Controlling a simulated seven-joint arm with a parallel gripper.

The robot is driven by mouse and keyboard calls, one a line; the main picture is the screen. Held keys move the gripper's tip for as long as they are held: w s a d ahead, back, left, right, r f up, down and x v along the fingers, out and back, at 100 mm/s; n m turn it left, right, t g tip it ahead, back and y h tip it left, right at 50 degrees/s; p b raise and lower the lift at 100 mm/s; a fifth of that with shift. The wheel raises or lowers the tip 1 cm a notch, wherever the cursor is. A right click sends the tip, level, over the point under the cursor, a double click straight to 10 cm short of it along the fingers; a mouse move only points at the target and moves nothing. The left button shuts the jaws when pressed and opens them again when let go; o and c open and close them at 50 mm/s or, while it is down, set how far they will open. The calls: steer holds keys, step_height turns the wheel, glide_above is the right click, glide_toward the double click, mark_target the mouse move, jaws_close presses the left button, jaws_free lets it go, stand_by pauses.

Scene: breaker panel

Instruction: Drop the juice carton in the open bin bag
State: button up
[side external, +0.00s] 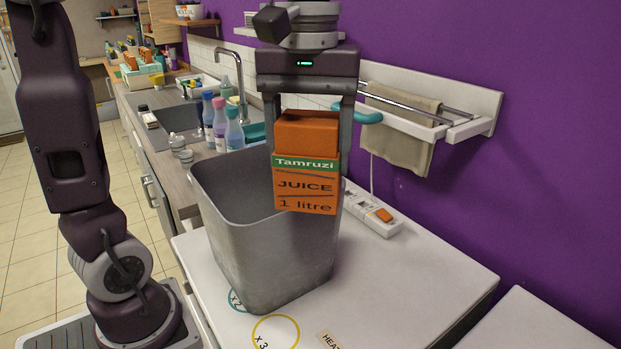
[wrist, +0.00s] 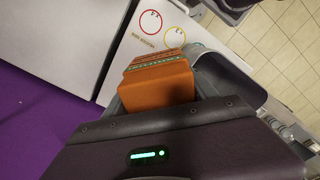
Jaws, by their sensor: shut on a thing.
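The orange juice carton (side external: 305,180) is upright, with a green band and the words "Tamruzi JUICE 1 litre". My gripper (side external: 309,150) is shut on it, one finger on each side. The carton hangs over the right part of the mouth of a grey open bin (side external: 270,262), in front of its right rim in the side view. I see no separate bag; the bin's inside bottom is hidden.
The bin stands on a white worktop (side external: 420,275) with coloured rings. A white power strip (side external: 372,212) lies behind it on the right. Bottles (side external: 220,125) and a sink are behind left. A towel rail (side external: 430,108) is on the purple wall.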

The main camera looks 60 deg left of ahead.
steer(key=w+a, duration=0.3)
steer(key=a, duration=1.6)
step_height(320, 180, down, 11)
steer(key=shift+f, duration=0.15)
steer(key=o, duration=1.4)
step_height(320, 180, up, 7)
